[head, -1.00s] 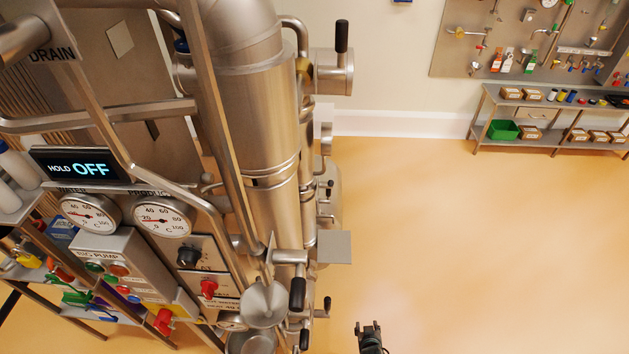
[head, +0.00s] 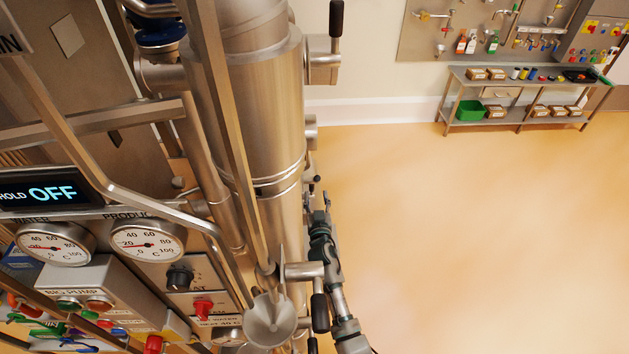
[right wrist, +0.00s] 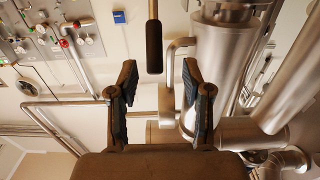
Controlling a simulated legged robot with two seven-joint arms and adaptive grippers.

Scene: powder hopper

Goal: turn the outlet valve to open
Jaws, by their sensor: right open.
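My right gripper (head: 320,215) is beside the right side of the tall steel vessel, its arm coming up from below. In the right wrist view it is open (right wrist: 158,82), with nothing between the pads. A lever with a black grip (right wrist: 154,46) shows there, its end near the gap between the fingertips; I see no contact. In the head view, one black-gripped lever (head: 320,312) is beside my right arm and another (head: 336,18) is at the top. No label shows which one belongs to the outlet valve. My left gripper is not in view.
The steel vessel (head: 258,105) and its pipes crowd the left. A panel with gauges (head: 147,240), knobs and an OFF display (head: 52,192) stands there. A shelf bench (head: 515,87) is at the back right. The orange floor (head: 460,230) is clear.

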